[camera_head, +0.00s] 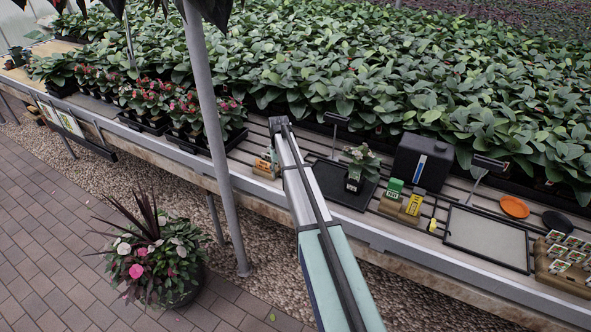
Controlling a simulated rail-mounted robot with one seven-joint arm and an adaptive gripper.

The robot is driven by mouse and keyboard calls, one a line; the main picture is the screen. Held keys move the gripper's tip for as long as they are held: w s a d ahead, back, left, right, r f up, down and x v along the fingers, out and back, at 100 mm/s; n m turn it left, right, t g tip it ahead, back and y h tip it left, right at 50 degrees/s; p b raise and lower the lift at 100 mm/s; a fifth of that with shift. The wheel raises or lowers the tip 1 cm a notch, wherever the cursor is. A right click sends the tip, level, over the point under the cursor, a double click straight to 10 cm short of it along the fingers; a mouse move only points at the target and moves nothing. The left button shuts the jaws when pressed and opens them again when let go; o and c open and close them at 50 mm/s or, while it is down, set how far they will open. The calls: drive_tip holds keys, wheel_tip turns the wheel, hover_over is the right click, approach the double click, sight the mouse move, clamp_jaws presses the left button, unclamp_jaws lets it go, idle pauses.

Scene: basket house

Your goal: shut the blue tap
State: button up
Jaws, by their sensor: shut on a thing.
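I cannot make out a blue tap in this view. A black box-shaped container (407,154) stands on the slatted bench right of centre, with a narrow blue and white upright strip on its front. A small blue-grey spot shows near its top right, too small to identify. My arm reaches up from the bottom middle to a dark end over the bench, left of the container. My gripper does not show, so what it holds is hidden.
A potted plant (361,159) stands on a black tray (336,188). A grey post (215,130) rises left of my arm. Dense seedlings fill the back.

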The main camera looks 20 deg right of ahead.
drive_tip(key=shift+s+d, duration=0.15)
drive_tip(key=shift+d+r+p, duration=0.1)
drive_tip(key=shift+r+p, duration=1.5)
drive_tip(key=shift+r, duration=1.95)
drive_tip(key=shift+w, duration=0.2)
drive_tip(key=s+a+f+g, duration=0.1)
drive_tip(key=s+a+f, duration=0.3)
drive_tip(key=s+f, duration=0.5)
drive_tip(key=s+a+f+b, duration=0.1)
drive_tip(key=s+a+f, duration=0.3)
drive_tip(key=s+f, duration=0.5)
drive_tip(key=s+a+f+g, duration=0.1)
drive_tip(key=s+a+f, duration=0.3)
drive_tip(key=s+f, duration=0.55)
drive_tip(key=s+a+f+g, duration=0.1)
drive_tip(key=s+a+f, duration=0.1)
drive_tip(key=s, duration=1)
drive_tip(key=s+a+f+n+g+b, duration=0.1)
drive_tip(key=s+a+f+g, duration=0.1)
drive_tip(key=s, duration=1)
drive_tip(key=s+a+f+g, duration=0.1)
drive_tip(key=s+a+f, duration=0.1)
drive_tip(key=s, duration=1)
drive_tip(key=shift+s+a+n+g, duration=0.3)
drive_tip(key=shift+s+a, duration=0.05)
drive_tip(key=shift+a, duration=0.1)
